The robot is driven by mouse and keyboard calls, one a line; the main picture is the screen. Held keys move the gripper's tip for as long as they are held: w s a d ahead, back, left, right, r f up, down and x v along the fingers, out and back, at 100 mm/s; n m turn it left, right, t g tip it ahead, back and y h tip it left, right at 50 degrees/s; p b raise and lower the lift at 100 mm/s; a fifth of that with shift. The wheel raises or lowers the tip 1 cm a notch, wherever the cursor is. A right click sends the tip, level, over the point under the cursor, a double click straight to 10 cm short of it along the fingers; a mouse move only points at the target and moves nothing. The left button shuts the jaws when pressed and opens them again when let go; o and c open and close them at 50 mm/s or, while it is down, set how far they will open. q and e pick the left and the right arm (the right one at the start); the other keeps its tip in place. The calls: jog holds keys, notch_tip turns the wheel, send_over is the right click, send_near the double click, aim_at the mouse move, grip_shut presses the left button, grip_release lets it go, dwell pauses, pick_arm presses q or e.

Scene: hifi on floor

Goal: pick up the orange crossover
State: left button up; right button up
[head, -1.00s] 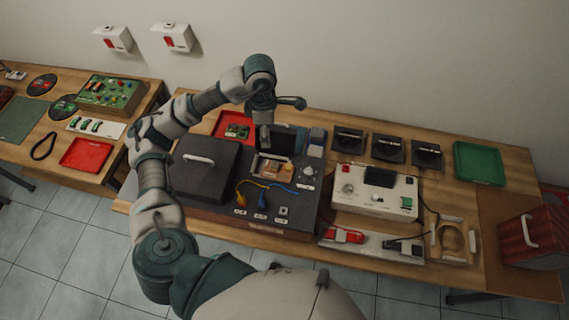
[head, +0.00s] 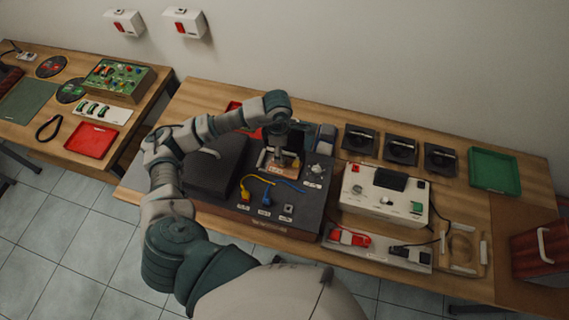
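An orange-brown board (head: 264,159), which looks like the orange crossover, sits in the recess of the dark hifi unit (head: 300,205) on the middle table. My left gripper (head: 287,160) points down over the right part of this board and hides some of it. The fingertips are small and dark here, so I cannot tell whether they are open, shut or touching the board. My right gripper is not in view.
A dark lid with a handle (head: 212,165) lies left of the recess. A white tester (head: 385,195), black holders and a green tray (head: 495,171) stand to the right.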

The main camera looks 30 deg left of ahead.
aim_at(285, 165)
pick_arm(q)
jog(key=f, duration=0.2)
jog(key=f+p, duration=0.1)
jog(key=shift+s+d, duration=0.25)
jog(key=shift+d, duration=0.1)
jog(key=shift+d+f, duration=0.25)
jog(key=shift+f, duration=0.7)
jog(key=shift+d+f, duration=0.1)
jog(key=shift+f, duration=0.1)
jog(key=shift+a, duration=0.25)
jog(key=c, duration=1.1)
grip_shut()
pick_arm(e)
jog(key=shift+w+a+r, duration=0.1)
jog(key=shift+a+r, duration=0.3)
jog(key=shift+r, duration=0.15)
